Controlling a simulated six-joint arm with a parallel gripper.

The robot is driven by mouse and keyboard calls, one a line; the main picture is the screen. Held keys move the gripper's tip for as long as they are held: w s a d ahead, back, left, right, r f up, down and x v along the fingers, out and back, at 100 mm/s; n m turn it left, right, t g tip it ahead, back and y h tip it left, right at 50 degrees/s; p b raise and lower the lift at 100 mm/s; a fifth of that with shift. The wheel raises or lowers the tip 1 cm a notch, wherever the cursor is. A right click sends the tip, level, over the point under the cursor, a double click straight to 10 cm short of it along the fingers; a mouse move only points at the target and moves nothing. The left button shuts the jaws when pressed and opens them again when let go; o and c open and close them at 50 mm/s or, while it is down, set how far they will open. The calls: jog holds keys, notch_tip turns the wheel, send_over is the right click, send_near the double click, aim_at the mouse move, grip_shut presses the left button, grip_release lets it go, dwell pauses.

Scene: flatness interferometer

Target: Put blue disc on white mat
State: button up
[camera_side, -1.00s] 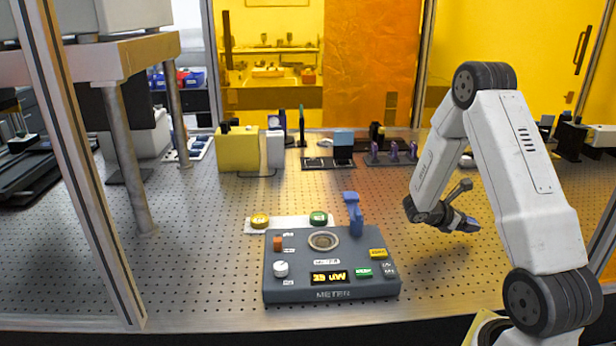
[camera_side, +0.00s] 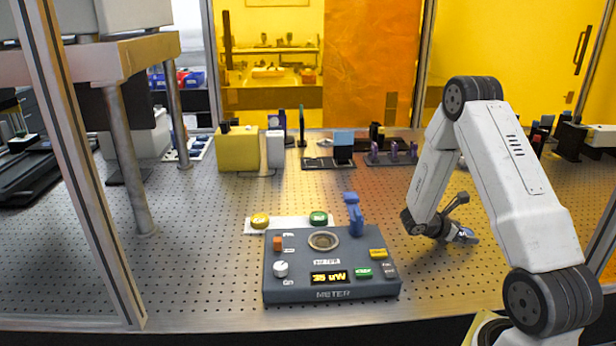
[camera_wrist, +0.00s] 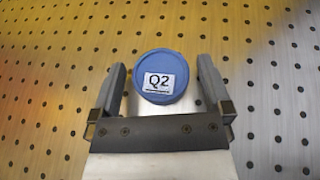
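The blue disc (camera_wrist: 159,78), with a white Q2 label, lies on the perforated table between the two fingers of my gripper (camera_wrist: 162,66) in the wrist view. The fingers are open, with a gap on each side of the disc. In the side view my gripper (camera_side: 462,232) is low over the table, right of the meter box; a bit of blue shows at its fingers, mostly hidden. The white mat (camera_side: 288,223) lies behind the meter box, with a yellow disc (camera_side: 260,220) and a green disc (camera_side: 318,218) on it.
The dark meter box (camera_side: 330,270) stands front centre, with a blue upright piece (camera_side: 354,214) at its back right edge. A yellow block (camera_side: 238,150) and several optical parts stand farther back. A metal post (camera_side: 126,160) stands at left. Table left of the mat is clear.

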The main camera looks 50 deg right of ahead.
aim_at(466, 232)
jog(key=shift+r, duration=0.2)
jog(key=v, duration=1.2)
jog(key=shift+s, duration=0.1)
dwell(0.8)
jog(key=shift+s+d+m+y, duration=0.3)
jog(key=shift+s+m+y, duration=0.1)
jog(key=shift+y, duration=0.1)
jog(key=s+d+m+y, duration=0.1)
jog(key=y, duration=0.1)
jog(key=s+d+m+y, duration=0.1)
jog(key=m+y, duration=0.1)
jog(key=s+d+m+y, duration=0.1)
jog(key=y, duration=0.1)
jog(key=shift+s+d+r, duration=0.1)
jog(key=shift+d, duration=0.1)
jog(key=d+m+t+y, duration=0.1)
jog(key=d+r+m+t+y, duration=0.1)
jog(key=d, duration=0.1)
jog(key=d+r+m+t+y, duration=0.1)
jog(key=t, duration=0.1)
jog(key=shift+s+d+r+m+y, duration=0.2)
jog(key=shift+s+d+m+y, duration=0.1)
jog(key=shift+d+m, duration=0.1)
jog(key=shift+w+d+r+t, duration=0.1)
jog(key=shift+d+r+t, duration=0.1)
jog(key=shift+d+t, duration=0.15)
jog(key=shift+x, duration=1.35)
